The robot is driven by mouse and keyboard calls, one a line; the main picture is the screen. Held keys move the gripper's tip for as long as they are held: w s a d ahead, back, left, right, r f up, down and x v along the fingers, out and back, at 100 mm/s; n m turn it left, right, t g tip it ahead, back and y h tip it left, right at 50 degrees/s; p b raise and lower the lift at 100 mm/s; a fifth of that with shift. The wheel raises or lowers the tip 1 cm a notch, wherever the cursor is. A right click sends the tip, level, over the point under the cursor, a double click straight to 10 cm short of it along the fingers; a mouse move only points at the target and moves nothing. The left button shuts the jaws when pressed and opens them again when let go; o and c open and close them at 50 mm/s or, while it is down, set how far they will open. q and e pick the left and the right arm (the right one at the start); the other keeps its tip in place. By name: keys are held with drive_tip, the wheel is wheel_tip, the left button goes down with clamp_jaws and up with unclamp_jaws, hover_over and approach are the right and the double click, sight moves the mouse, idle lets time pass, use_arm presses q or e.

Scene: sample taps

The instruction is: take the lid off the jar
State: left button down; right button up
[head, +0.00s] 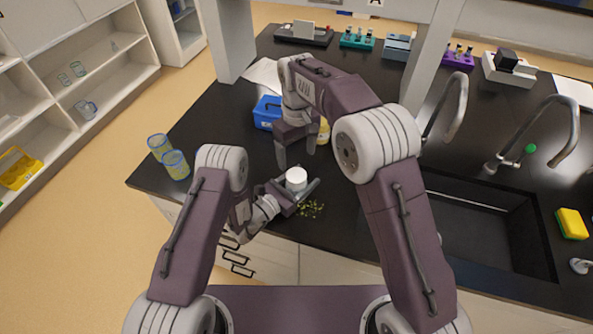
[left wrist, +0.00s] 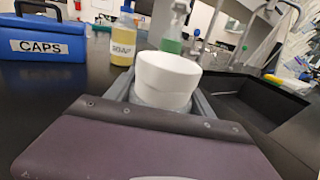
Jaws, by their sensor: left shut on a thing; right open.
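The white jar (left wrist: 160,98) stands upright in my left gripper (head: 297,187), whose fingers are shut on its sides just above the counter's front part. The wide white lid (left wrist: 168,69) sits on top of the jar; it also shows in the head view (head: 296,174). Most of the jar's body is hidden by the gripper. My right gripper (head: 297,154) is open and empty, its fingers pointing down behind the jar, apart from the lid. The right gripper does not show in the left wrist view.
A blue box marked CAPS (left wrist: 48,45) and a yellow soap bottle (left wrist: 123,45) stand behind. Two glass beakers (head: 175,164) stand at the counter's left edge. A sink (head: 480,235) with taps is at the right.

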sight(296, 175)
drive_tip(key=m, duration=0.9)
drive_tip(key=shift+s+m, duration=0.1)
drive_tip(key=shift+m, duration=0.2)
drive_tip(key=m, duration=0.9)
drive_tip(key=shift+m, duration=0.3)
drive_tip(key=m, duration=0.6)
drive_tip(key=shift+a, duration=0.1)
drive_tip(key=m, duration=0.8)
wheel_tip(296, 175, down, 8)
drive_tip(key=shift+r, duration=0.1)
